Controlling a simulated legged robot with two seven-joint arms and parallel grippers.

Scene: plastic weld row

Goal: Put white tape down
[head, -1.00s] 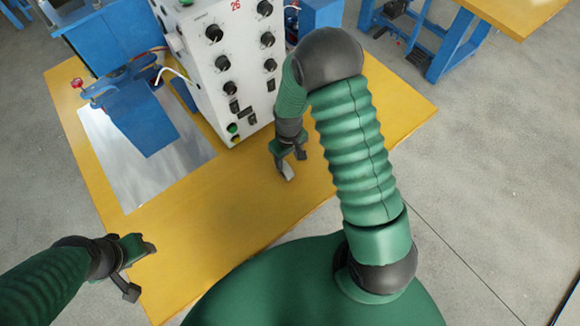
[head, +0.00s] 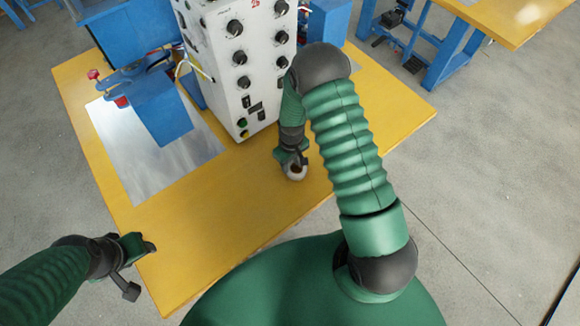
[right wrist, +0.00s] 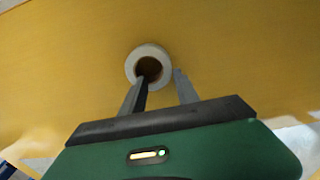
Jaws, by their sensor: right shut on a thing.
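The white tape (head: 297,174) is a small roll at the tips of my right gripper (head: 293,160), over the yellow table (head: 225,205). In the right wrist view the roll (right wrist: 134,62) shows its round hole towards me. One finger of the right gripper (right wrist: 160,82) reaches to the hole and the other lies outside the roll's right wall, so it is shut on the roll's wall. Whether the roll touches the table I cannot tell. My left gripper (head: 142,268) is open and empty at the table's left front edge.
A white control box (head: 240,70) with black knobs stands behind the right gripper. A blue machine (head: 160,110) stands over a shiny metal plate (head: 135,165) at the left. The table's front middle is clear.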

